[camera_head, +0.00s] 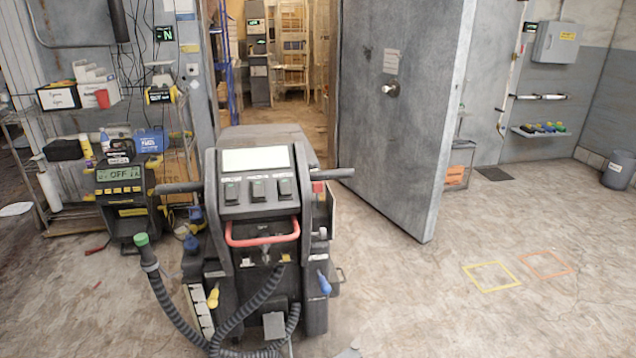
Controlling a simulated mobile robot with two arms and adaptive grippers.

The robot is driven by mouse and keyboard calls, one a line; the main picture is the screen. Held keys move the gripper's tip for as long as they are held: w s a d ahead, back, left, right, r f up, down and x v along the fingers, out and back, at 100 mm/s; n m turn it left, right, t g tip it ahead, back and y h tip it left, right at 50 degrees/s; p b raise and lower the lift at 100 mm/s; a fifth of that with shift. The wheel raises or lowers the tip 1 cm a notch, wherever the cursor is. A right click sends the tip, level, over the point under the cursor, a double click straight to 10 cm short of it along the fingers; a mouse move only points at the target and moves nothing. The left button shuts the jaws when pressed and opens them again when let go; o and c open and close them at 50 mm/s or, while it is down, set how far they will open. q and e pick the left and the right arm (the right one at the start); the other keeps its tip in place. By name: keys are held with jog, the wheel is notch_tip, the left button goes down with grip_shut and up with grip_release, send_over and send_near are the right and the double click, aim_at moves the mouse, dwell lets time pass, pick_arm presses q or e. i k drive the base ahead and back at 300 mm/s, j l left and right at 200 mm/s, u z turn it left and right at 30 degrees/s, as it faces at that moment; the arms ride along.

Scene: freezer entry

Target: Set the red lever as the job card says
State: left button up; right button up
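A dark floor machine (215,240) stands in the middle of the view. A red, U-shaped bar (262,240) crosses its front below the panel; it is the most lever-like red part I see. A small red part (318,187) also sits on the machine's right side. I cannot tell which of these is the red lever. A pale, blank-looking plate (256,160) tops the panel, above several dark switches (258,190). No job card text is readable. Neither of my grippers is in view.
The thick grey freezer door (405,120) stands open behind the machine. A cluttered shelf and a unit reading "OFF" (122,188) are at left. A ribbed hose (165,300) hangs at the machine's front left. Floor at right is clear, with yellow (492,288) and orange (546,278) outlines.

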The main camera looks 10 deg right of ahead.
aim_at(317, 186)
jog(key=z, duration=5.4)
jog(key=u, duration=5.05)
jog(key=i+l+u, duration=0.15)
jog(key=i+l, duration=0.15)
jog(key=i+l+u, duration=0.2)
jog(key=l, duration=0.25)
jog(key=i+l+u, duration=0.15)
jog(key=i+l, duration=0.15)
jog(key=l, duration=0.15)
